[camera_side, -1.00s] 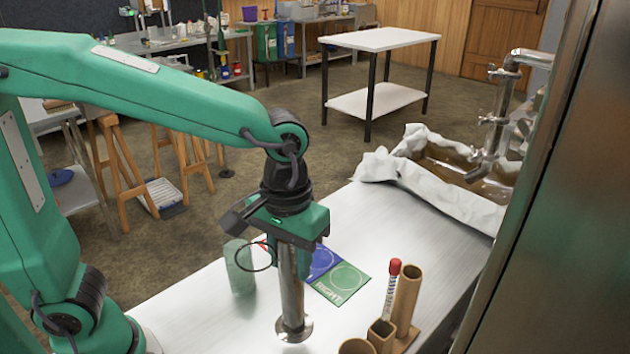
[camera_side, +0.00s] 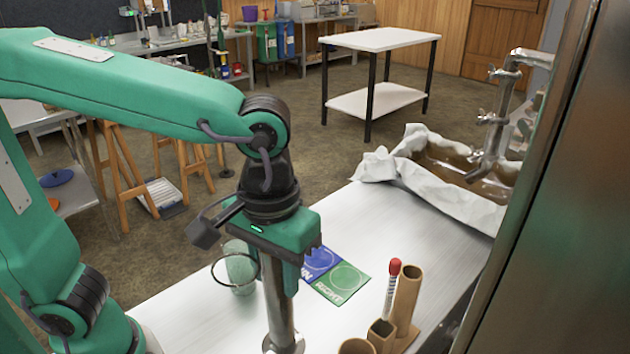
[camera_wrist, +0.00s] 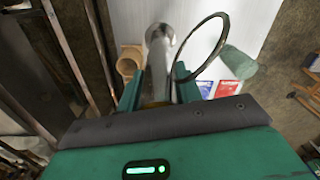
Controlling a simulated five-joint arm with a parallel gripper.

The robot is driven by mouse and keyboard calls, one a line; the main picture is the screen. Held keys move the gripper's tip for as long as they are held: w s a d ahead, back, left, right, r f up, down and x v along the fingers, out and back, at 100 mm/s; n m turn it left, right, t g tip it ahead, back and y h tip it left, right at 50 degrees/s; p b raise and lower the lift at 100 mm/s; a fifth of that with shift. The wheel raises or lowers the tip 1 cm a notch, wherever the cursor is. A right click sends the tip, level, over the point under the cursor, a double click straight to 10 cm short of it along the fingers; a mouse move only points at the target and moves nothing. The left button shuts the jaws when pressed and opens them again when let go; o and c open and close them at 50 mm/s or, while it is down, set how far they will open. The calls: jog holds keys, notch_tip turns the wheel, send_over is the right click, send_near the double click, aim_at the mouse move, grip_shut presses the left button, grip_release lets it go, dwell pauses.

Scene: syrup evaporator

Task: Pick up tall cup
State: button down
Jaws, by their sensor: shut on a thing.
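The tall cup (camera_side: 280,315) is a slim shiny metal cylinder with a flared round base and a thin ring-shaped handle on its left side. It stands about upright in the side view. My gripper (camera_side: 284,279) is shut on its upper part, which the jaws hide. In the wrist view the cup (camera_wrist: 158,45) runs away from between my jaws (camera_wrist: 160,85), with its ring beside it. I cannot tell whether its base touches the table.
A green translucent cylinder (camera_side: 241,270) stands behind the ring. Blue (camera_side: 320,261) and green (camera_side: 342,283) mats lie on the metal table (camera_side: 370,235). A red-capped tube (camera_side: 392,290) and a brown holder (camera_side: 406,300) stand to the right. A cloth-lined pan (camera_side: 440,185) is behind.

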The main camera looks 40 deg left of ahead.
jog(key=shift+s+d+r, duration=0.5)
jog(key=shift+s+r, duration=0.1)
jog(key=shift+s, duration=0.15)
jog(key=shift+s+d+r, duration=0.1)
jog(key=shift+s+d, duration=0.05)
dwell(0.8)
jog(key=shift+w+a+r, duration=0.1)
jog(key=shift+w+a, duration=0.15)
jog(key=shift+w, duration=0.6)
jog(key=w+a+n, duration=0.6)
jog(key=w+a, duration=1.1)
jog(key=w, duration=0.3)
jog(key=shift+r, duration=0.25)
jog(key=shift+w+a, duration=0.15)
jog(key=shift+a, duration=0.05)
